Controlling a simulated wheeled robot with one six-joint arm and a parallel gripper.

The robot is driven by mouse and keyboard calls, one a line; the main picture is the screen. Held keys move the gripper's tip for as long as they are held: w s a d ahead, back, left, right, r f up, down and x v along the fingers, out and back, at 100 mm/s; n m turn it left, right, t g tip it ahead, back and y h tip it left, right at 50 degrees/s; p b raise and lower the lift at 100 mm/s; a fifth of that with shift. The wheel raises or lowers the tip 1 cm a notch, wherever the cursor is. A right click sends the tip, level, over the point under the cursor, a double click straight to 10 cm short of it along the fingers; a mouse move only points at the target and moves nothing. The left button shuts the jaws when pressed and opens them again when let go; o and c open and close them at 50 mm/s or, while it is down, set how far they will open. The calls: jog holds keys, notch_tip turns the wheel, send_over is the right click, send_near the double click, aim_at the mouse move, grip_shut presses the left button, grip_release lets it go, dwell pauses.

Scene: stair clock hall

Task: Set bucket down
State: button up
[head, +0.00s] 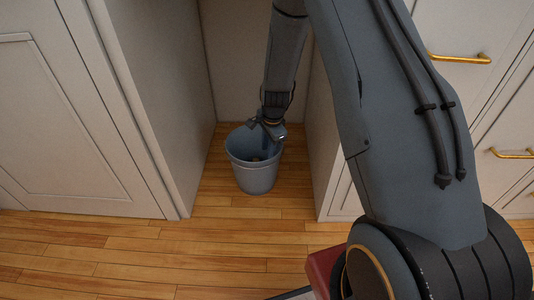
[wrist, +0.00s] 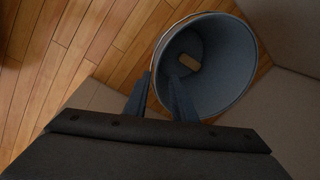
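The blue-grey bucket (head: 255,178) stands upright on the wood floor, in the recess between two pale cabinet sides. My gripper (head: 267,126) is at the bucket's far rim, pointing down. In the wrist view, the bucket (wrist: 225,70) shows its open mouth, with a small tan patch at the bottom. The two fingers of my gripper (wrist: 160,78) are apart, one outside the wall and one over the inside, with the rim between them. A gap shows between the fingers. The bucket's underside is hidden.
A pale panelled cabinet (head: 75,110) stands at the left, and drawers with brass handles (head: 460,59) are at the right. The recess has a plain back wall (head: 235,70). Bare wood floor (head: 130,250) lies in front.

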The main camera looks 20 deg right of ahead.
jog(key=s+a+r+n+g+p, duration=0.1)
jog(key=s+a+r+n, duration=0.5)
jog(key=s+a+r, duration=0.4)
jog(key=s+a+r+n, duration=0.55)
jog(key=a+r, duration=0.35)
jog(key=r, duration=0.2)
jog(key=s+a+r+n, duration=0.1)
jog(key=s+r+n, duration=0.1)
jog(key=s, duration=0.5)
jog(key=s+a+r+n, duration=0.1)
jog(key=s+r+n, duration=0.2)
jog(key=s+n, duration=0.2)
jog(key=s+a+r+n+g, duration=0.1)
jog(key=s+r+n, duration=0.1)
jog(key=s, duration=0.7)
jog(key=shift+s+a+r+n+y, duration=0.3)
jog(key=shift+s+n+y, duration=0.1)
jog(key=shift+n, duration=0.35)
jog(key=d+r+m+p, duration=0.3)
jog(key=d+r+p, duration=0.7)
jog(key=r+p, duration=0.3)
jog(key=d+r+m+h+p, duration=0.1)
jog(key=d+r+m+p, duration=0.2)
jog(key=d+r+p, duration=0.7)
notch_tip(320, 180, up, 4)
jog(key=p, duration=0.8)
jog(key=shift+s+d+f, duration=0.15)
jog(key=shift+d, duration=0.25)
